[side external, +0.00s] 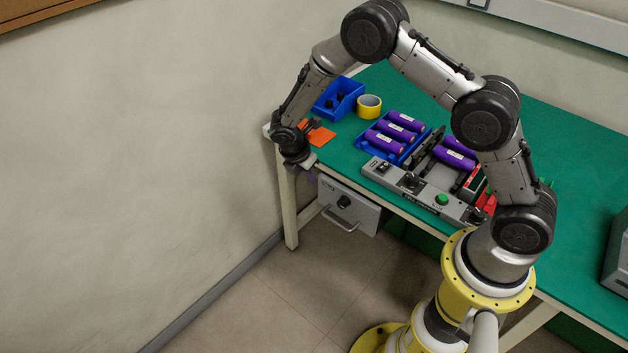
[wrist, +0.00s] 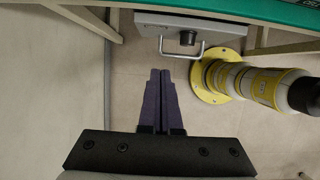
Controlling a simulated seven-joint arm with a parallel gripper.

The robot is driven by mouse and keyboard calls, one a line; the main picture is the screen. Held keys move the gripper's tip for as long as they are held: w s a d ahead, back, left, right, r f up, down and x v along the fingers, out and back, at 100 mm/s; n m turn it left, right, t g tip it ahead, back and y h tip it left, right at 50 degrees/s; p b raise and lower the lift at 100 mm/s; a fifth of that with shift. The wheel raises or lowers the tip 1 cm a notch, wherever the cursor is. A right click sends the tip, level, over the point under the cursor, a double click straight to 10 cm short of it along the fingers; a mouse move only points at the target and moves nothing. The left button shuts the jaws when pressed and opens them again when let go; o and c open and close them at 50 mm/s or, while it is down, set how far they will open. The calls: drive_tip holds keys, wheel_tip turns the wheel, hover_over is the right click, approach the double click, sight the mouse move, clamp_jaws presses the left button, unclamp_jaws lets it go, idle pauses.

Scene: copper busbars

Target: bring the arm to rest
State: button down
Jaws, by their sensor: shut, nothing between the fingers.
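My gripper (side external: 309,176) hangs off the left front corner of the green bench, pointing down, in the side external view. In the wrist view its two dark purple fingers (wrist: 160,100) are together with nothing between them. Below them is the floor. My arm arches up from its yellow base and over the bench to this corner.
The green bench (side external: 580,210) holds a blue bin (side external: 338,97), yellow tape (side external: 369,106), an orange sheet (side external: 320,136), a blue tray with purple cells (side external: 384,141), and a grey fixture with a green button (side external: 442,199). A grey drawer (side external: 348,207) hangs underneath. A wall stands at left.

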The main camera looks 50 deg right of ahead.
wheel_tip(320, 180, up, 14)
drive_tip(key=w+d+m+t, duration=0.1)
drive_tip(key=w+t, duration=0.1)
drive_tip(key=t, duration=0.1)
drive_tip(key=s+d+r+m+t+y, duration=0.15)
drive_tip(key=s+r+m, duration=0.4)
drive_tip(key=r, duration=0.85)
drive_tip(key=s+a+r+m+t, duration=0.15)
drive_tip(key=s+r+m, duration=0.35)
drive_tip(key=s, duration=1)
drive_tip(key=s+a+f+m+y, duration=0.1)
drive_tip(key=s+m, duration=0.2)
drive_tip(key=s, duration=0.2)
drive_tip(key=s+a+f+m+y, duration=0.2)
drive_tip(key=s+m, duration=0.1)
drive_tip(key=s, duration=0.2)
drive_tip(key=shift+s+f, duration=0.25)
drive_tip(key=shift+s, duration=0.05)
drive_tip(key=shift+m, duration=0.25)
